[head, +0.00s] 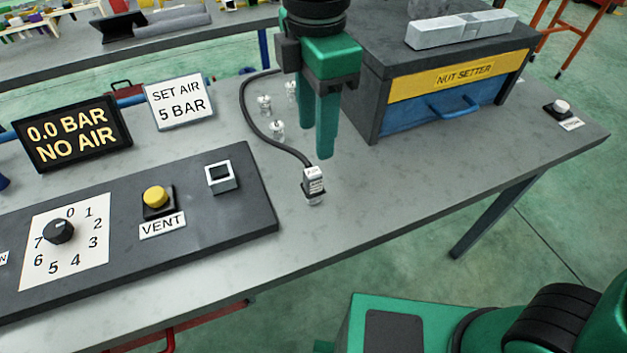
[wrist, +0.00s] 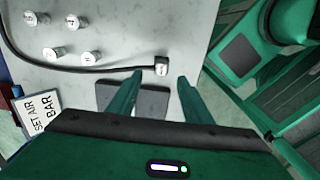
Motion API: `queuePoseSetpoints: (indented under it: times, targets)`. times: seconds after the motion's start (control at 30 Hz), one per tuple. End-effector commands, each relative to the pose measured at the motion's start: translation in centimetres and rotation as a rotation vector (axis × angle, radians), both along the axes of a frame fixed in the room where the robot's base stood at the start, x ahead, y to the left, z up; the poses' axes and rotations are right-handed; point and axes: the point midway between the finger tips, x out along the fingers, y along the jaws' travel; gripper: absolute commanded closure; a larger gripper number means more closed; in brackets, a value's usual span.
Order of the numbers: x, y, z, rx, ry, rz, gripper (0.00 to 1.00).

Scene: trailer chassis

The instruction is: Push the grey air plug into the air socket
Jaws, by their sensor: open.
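The grey air plug (head: 314,185) is a small pale block with a dark cable at its end, standing on the grey bench right of the dark panel. In the wrist view the plug (wrist: 162,68) appears just beyond the tips, between the two fingers. The air socket, which I take to be the white square frame (head: 221,178) on the panel, is left of the plug and empty. My gripper (head: 325,152) is open, pointing down above and slightly behind the plug, with nothing between its green fingers. The wrist view does not show the socket.
The panel (head: 255,218) carries a dial (head: 59,231) and a yellow VENT button (head: 155,196). A display (head: 72,133) reads 0.0 BAR, NO AIR; a sign (head: 179,102) reads SET AIR 5 BAR. Several small pale fittings (head: 277,128) stand behind the cable. A NUT SETTER box (head: 455,75) stands right.

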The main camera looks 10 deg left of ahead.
Motion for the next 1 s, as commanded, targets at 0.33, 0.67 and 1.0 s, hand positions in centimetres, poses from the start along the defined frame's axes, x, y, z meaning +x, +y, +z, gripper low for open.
queuePoseSetpoints:
  times: [0.33, 0.67, 1.0]
  targets:
    - [-0.2, 0.1, -4.6, -0.001, 0.002, 0.008, 0.55]
    - [-0.6, 0.2, -7.4, -0.003, 0.003, 0.008, 0.55]
    - [-0.6, 0.3, -10.5, 0.0, 0.0, 0.005, 0.55]
